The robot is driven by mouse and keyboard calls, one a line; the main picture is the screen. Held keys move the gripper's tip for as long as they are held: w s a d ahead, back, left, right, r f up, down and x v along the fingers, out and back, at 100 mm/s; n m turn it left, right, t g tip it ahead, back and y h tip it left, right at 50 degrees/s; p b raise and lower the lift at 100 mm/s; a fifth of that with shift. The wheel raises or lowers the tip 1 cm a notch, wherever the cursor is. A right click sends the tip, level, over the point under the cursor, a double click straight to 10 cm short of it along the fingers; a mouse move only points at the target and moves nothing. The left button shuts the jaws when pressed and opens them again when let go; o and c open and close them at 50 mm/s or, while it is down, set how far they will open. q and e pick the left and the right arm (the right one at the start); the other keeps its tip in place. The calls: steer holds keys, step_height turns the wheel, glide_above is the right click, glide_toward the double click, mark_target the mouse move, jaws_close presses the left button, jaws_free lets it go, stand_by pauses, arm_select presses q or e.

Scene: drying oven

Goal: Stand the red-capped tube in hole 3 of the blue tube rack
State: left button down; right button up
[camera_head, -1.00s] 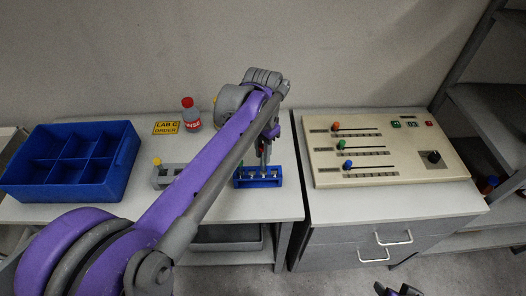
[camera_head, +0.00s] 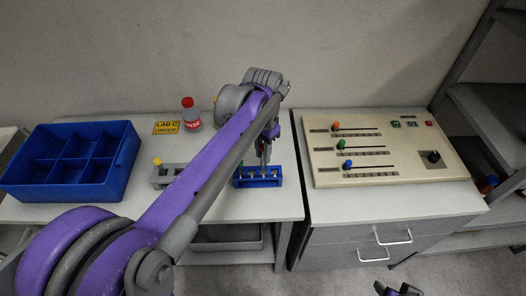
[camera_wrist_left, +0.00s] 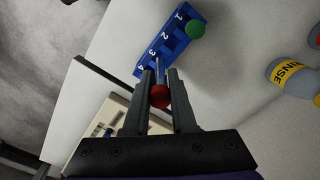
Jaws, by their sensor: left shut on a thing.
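The red-capped tube (camera_wrist_left: 160,96) is between the two fingers of my left gripper (camera_wrist_left: 159,84) in the left wrist view, cap toward the camera. Its lower part reaches the blue tube rack (camera_wrist_left: 198,16), near the printed 3 and 4. I cannot tell how deep it sits or whether it is in a hole. A green-capped tube (camera_wrist_left: 195,29) stands at the rack's end by number 1. In the head view my left gripper (camera_head: 264,158) is right above the blue rack (camera_head: 258,183), and the arm hides part of the table. My right gripper (camera_head: 398,290) shows only partly at the bottom edge.
A grey rack with a yellow-capped tube (camera_head: 157,162) stands left of the blue rack. A blue divided crate (camera_head: 118,184) is at the far left. A red-capped rinse bottle (camera_head: 191,116) stands behind. A control panel (camera_head: 400,173) lies on the right cabinet.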

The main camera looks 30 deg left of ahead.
mark_target(263, 165)
arm_select(q)
steer(key=shift+f+b, duration=1.75)
steer(key=shift+f, duration=1.35)
steer(key=c, duration=0.7)
jaws_free()
steer(key=shift+o, duration=0.2)
steer(key=shift+r, duration=0.1)
step_height(263, 165, up, 11)
steer(key=shift+f+p, duration=0.1)
steer(key=shift+p, duration=0.45)
steer(key=s+d+f+n+t+p, duration=0.1)
steer(key=s+d+f+t, duration=0.1)
steer(key=s+f, duration=0.4)
steer(key=s+d+f+n+t+p, duration=0.2)
steer(key=s+d+f, duration=0.3)
steer(key=s, duration=0.4)
steer(key=shift+s+f+t, duration=0.25)
steer(key=shift+f+t, duration=0.2)
steer(key=shift+t, duration=0.25)
